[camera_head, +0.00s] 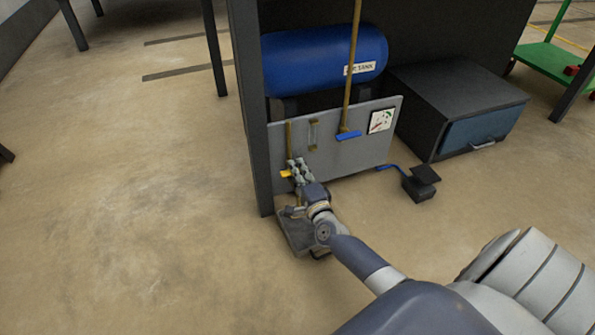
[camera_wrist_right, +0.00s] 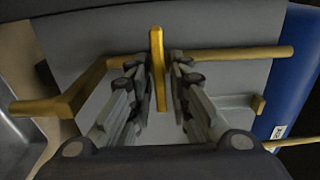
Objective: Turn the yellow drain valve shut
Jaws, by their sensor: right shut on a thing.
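The yellow drain valve handle (camera_head: 286,174) shows in the head view, low on the left end of the grey panel (camera_head: 350,150), beside the dark post. It sticks out to the left past my right gripper (camera_head: 297,172). In the right wrist view the yellow handle (camera_wrist_right: 157,45) lies between the two fingers of my right gripper (camera_wrist_right: 161,85), which is shut on it. The handle lies across the brass pipe (camera_wrist_right: 235,54), roughly at a right angle to it. The fingers hide the valve body. My left gripper is not in view.
A dark post (camera_head: 250,110) stands just left of the panel. A blue air tank (camera_head: 325,60) sits behind it. A grey tray (camera_head: 298,238) lies below my gripper. The floor (camera_head: 130,200) at left is clear.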

